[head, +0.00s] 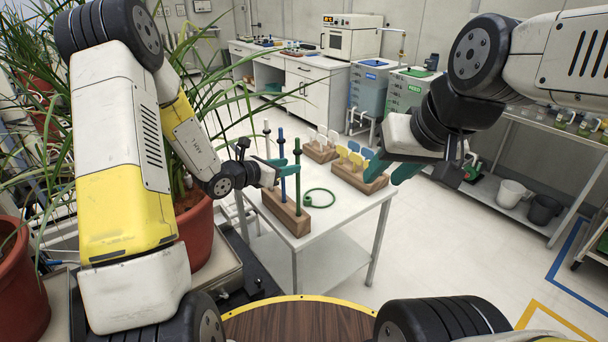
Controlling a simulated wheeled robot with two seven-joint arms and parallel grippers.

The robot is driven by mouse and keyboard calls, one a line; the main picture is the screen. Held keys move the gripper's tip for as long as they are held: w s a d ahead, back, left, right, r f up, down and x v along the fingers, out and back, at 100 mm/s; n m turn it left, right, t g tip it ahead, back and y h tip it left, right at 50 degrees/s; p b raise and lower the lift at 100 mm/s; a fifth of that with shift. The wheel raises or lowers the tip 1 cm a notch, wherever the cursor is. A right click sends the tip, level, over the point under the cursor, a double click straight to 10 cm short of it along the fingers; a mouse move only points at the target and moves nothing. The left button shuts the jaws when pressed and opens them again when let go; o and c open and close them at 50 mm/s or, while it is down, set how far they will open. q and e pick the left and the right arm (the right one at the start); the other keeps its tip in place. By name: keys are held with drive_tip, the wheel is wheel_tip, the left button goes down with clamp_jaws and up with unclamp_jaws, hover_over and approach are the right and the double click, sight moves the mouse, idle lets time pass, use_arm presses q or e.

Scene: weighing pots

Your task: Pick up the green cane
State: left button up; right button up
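The green cane (298,185) stands upright in the right end of a wooden block (282,215) on the white table (325,222). A blue cane (281,145) and a white cane (267,140) stand to its left in the same block. My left gripper (284,167) is open, its teal fingers apart and pointing right toward the blue and green canes. I cannot tell whether a finger touches either cane. My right gripper (388,171) is open and appears empty, over the right side of the table.
A green ring (320,198) lies on the table right of the block. Two more wooden blocks hold tags: white tags (321,141) at the back, yellow and blue tags (355,162) at the right. A potted plant (200,235) stands close at the left. Open floor (440,250) lies right of the table.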

use_arm(q)
drive_tip(key=x, duration=0.7)
drive_tip(key=shift+d+f, duration=0.2)
drive_tip(key=shift+d, duration=0.1)
clamp_jaws()
